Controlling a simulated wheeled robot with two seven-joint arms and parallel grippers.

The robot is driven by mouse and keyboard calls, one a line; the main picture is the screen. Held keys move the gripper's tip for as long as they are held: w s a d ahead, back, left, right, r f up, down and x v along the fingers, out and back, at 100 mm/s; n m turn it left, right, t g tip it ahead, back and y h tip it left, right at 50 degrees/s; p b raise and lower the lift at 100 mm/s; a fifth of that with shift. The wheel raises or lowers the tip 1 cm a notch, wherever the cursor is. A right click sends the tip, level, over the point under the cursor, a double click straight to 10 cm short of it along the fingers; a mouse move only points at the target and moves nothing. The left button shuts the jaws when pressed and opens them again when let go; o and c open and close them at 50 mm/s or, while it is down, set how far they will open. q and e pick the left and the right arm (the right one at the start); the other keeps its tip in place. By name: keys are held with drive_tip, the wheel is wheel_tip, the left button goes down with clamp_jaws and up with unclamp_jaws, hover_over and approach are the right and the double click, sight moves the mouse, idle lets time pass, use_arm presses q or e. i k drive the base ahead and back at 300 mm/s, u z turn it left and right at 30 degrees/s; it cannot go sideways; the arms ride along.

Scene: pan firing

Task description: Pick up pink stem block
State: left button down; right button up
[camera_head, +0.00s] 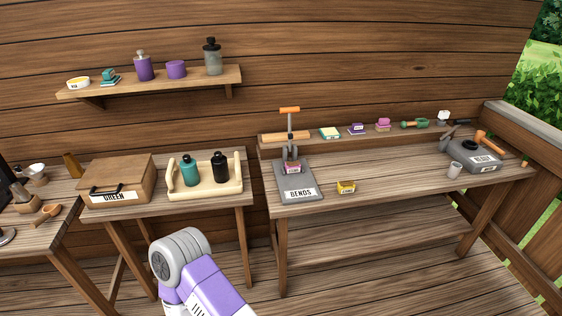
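A small pink block (383,124) sits on the raised back ledge of the right-hand table. Another pink piece (292,168) with a pale label sits in the grey press stand marked "BENDS" (307,191). The labels are too small for me to tell which pink piece is the stem block. A purple and grey part of my arm (200,277) shows at the bottom, left of the middle, in front of the tables. Neither of my grippers is in view.
A yellow block (346,187) lies right of the press. The ledge also holds a green-and-white block (329,133), a purple block (357,129) and a green tool (414,124). A grey cup (454,170) stands at right. The tabletop between yellow block and cup is clear.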

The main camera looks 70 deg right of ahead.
sight(290, 167)
drive_tip(key=z, duration=0.85)
drive_tip(key=i, duration=1.15)
drive_tip(key=z, duration=1.2)
